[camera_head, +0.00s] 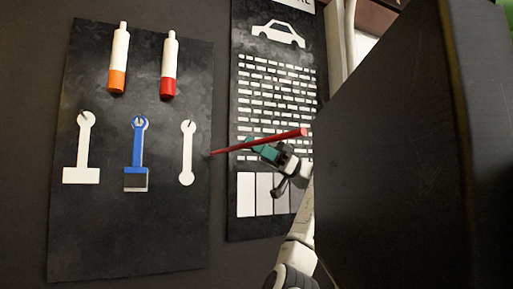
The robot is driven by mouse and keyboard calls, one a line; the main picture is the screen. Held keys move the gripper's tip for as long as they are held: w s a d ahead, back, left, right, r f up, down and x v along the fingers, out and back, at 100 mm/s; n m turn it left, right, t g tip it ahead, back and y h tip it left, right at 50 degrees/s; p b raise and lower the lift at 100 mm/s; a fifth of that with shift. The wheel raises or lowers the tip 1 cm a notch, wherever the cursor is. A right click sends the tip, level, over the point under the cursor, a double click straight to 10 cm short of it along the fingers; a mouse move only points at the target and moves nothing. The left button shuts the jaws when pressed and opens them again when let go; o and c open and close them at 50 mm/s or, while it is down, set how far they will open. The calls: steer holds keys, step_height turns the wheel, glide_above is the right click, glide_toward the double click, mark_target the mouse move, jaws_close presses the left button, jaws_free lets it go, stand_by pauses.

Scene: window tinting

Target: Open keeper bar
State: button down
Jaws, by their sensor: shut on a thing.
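A long thin red bar (285,136), which looks like the keeper bar, runs slantwise in front of the dark wall boards, its right end higher than its left. My gripper (260,148), with teal fingers, is shut on the bar near its middle. My white arm comes up from below, and its lower part is partly hidden behind a large dark panel. I cannot tell what the bar's left end touches, or whether it is attached to anything.
A large dark panel (405,160) fills the right side, close to my arm. A black tool board (85,235) on the left holds a blue scraper (137,155), white tool shapes and two bottles. A poster (300,110) with a car picture hangs behind the bar.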

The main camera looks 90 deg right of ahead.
steer(key=c, duration=0.8)
jaws_free()
steer(key=b+v, duration=0.1)
steer(key=v, duration=0.9)
steer(key=shift+s+d+f, duration=0.2)
steer(key=shift+s, duration=0.05)
